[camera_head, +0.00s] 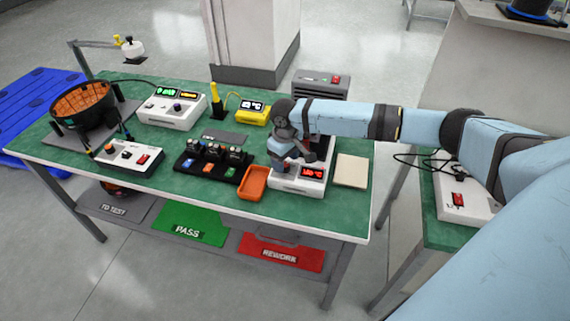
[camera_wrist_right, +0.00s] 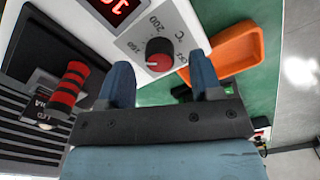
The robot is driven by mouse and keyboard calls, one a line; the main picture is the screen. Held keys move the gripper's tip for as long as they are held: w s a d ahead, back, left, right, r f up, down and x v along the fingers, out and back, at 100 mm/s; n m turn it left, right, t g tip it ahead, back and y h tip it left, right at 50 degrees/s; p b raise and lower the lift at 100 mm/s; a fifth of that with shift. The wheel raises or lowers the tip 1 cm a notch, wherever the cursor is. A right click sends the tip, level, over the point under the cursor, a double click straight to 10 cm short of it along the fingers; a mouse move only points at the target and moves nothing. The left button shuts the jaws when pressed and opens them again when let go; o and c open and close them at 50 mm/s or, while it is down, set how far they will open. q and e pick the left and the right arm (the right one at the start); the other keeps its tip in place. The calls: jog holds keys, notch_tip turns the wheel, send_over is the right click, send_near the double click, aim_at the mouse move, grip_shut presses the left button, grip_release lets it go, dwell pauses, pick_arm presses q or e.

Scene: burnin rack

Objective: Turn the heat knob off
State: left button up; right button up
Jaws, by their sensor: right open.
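A white line on the knob points to the left in that view. My right gripper (camera_wrist_right: 160,82) is open, with its two blue fingers on either side of and just below the knob in the picture; I cannot tell whether they touch it. In the head view, my right gripper (camera_head: 292,160) is over the white heater unit (camera_head: 290,185) and hides the knob. My left gripper is not in view.
A red lit display (camera_wrist_right: 115,8) sits beside the knob. A red-and-black handle (camera_wrist_right: 68,90) stands near the left finger. An orange tray (camera_head: 254,183) lies left of the unit, and a pale pad (camera_head: 351,170) lies to its right.

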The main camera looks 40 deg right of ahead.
jog(key=shift+f, duration=1.05)
